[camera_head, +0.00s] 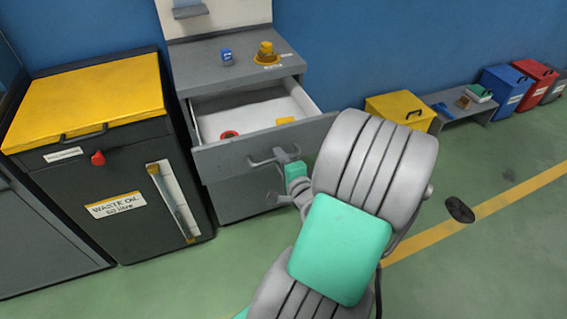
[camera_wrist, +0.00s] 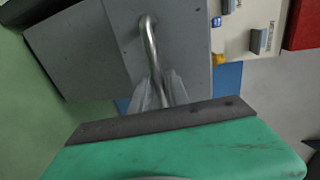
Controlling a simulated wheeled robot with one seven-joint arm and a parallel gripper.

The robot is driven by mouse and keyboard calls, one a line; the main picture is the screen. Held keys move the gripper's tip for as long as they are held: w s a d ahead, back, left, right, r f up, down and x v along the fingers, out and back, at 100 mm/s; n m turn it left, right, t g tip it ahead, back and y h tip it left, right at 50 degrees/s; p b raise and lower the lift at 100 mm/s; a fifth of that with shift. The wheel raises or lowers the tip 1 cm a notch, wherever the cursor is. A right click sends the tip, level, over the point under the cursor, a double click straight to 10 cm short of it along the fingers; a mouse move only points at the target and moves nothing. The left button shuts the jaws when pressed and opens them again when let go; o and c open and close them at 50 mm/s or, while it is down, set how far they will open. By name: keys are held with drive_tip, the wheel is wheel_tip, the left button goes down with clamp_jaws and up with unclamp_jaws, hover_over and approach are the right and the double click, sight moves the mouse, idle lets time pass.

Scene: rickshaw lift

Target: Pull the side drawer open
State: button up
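The side drawer (camera_head: 262,108) of the grey cabinet (camera_head: 243,50) stands well open, its white inside showing. A red ring (camera_head: 229,134) and a yellow piece (camera_head: 286,121) lie in it. Its handle (camera_head: 262,160) is a metal bar on the drawer front, and the handle also shows in the wrist view (camera_wrist: 151,45). My gripper (camera_head: 290,158) is at the handle's right part. In the wrist view its fingers (camera_wrist: 160,88) close around the bar. My arm hides part of the cabinet's right side in the head view.
A dark waste-oil bin (camera_head: 125,185) with a yellow lid stands close left of the cabinet. A yellow box (camera_head: 400,108), a low bench (camera_head: 462,112) and a blue bin (camera_head: 503,90) line the wall at right. Green floor is clear at front right, except a dark patch (camera_head: 459,209).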

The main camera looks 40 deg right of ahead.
drive_tip(key=v, duration=0.7)
drive_tip(key=shift+s+a, duration=0.1)
drive_tip(key=shift+a, duration=0.05)
drive_tip(key=w+a+n+g+y+p, duration=0.2)
drive_tip(key=a+n+g+y+p, duration=0.55)
drive_tip(key=a+n, duration=0.55)
drive_tip(key=s+a+r+n+g+h+p, duration=0.1)
drive_tip(key=a+r+n+g+p, duration=0.1)
drive_tip(key=r, duration=0.6)
drive_tip(key=s+a+r+n+g+h+p, duration=0.1)
drive_tip(key=a+r+n+g+h+p, duration=0.1)
drive_tip(key=a+r+n+p, duration=0.2)
wheel_tip(320, 180, up, 4)
drive_tip(key=shift+s+f+n, duration=0.1)
drive_tip(key=shift+s+n, duration=0.3)
drive_tip(key=shift+n, duration=0.7)
